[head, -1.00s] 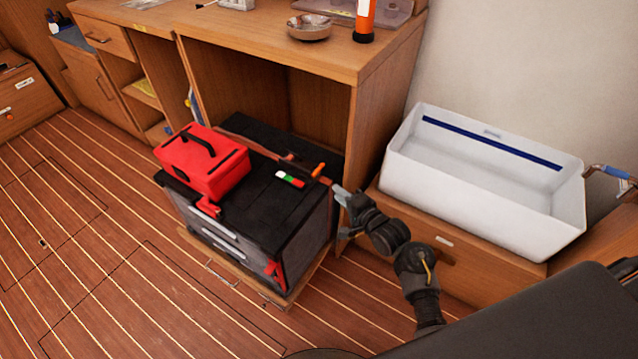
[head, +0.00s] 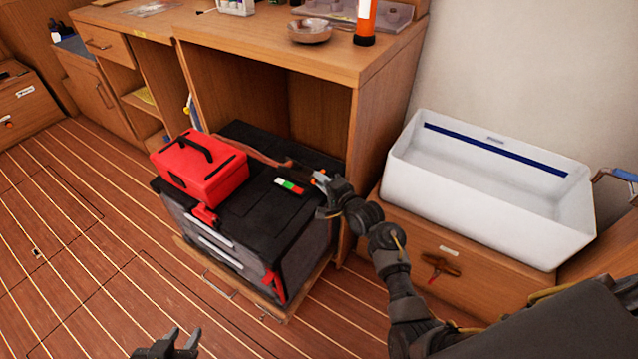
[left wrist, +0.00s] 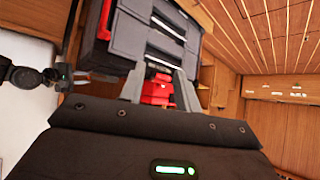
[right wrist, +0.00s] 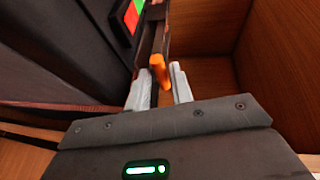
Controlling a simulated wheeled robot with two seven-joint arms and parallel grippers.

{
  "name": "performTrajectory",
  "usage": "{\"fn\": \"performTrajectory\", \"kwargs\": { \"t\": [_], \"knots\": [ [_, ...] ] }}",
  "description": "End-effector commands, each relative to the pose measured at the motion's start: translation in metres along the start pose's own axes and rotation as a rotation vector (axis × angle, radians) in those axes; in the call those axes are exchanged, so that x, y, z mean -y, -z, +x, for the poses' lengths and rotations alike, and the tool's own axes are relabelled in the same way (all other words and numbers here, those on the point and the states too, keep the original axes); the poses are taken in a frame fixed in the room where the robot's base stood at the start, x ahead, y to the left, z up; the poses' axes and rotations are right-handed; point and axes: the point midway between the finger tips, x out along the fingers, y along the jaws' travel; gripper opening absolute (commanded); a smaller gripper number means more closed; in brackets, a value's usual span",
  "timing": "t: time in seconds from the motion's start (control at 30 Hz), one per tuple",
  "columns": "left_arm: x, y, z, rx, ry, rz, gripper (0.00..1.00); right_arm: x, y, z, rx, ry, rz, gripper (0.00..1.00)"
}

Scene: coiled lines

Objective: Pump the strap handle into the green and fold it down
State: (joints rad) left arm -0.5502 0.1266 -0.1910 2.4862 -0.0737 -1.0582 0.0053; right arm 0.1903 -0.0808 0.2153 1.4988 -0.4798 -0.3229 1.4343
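The strap handle (right wrist: 160,70) has an orange end and a brown-red lever lying over the black case (head: 240,215). My right gripper (head: 320,178) is at the orange end. The indicator (head: 290,186), with green, white and red bands, sits on the case top beside the handle. It is partly cut off in the right wrist view (right wrist: 132,15). My left gripper (head: 180,340) is open and empty over the floor, low in the head view.
A red toolbox (head: 205,170) sits on the case's left side. The case stands in front of an open desk bay (head: 265,100). A white bin (head: 490,190) rests on a wooden drawer unit at right. The floor at left is clear.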

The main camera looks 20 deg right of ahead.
Motion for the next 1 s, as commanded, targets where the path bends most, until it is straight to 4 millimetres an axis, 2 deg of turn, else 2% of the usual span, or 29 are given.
{"fn": "performTrajectory", "kwargs": {
  "t": [0.2, 0.43, 0.6, 0.63, 1.0],
  "knots": [
    [-0.0049, 0.0107, 0.0017, -0.063, -0.013, 0.01, 0.33, 0.0002, -0.0004, 0.0092, 0.001, 0.0, 0.0, 0.22],
    [-0.0052, 0.0115, 0.0015, -0.066, -0.013, 0.01, 0.33, 0.0006, -0.0004, 0.0095, 0.001, 0.0, 0.0, 0.22],
    [-0.0051, 0.0113, 0.0016, -0.065, -0.013, 0.01, 0.33, 0.0004, -0.0005, 0.0094, 0.001, 0.0, 0.0, 0.01],
    [-0.0051, 0.0113, 0.0016, -0.065, -0.013, 0.01, 0.33, 0.0004, -0.0005, 0.0094, 0.001, 0.0, 0.0, 0.0],
    [-0.0041, 0.0097, 0.0007, -0.051, -0.011, 0.009, 0.33, 0.0013, -0.0016, 0.0095, 0.002, -0.003, -0.001, 0.0]
  ]
}}
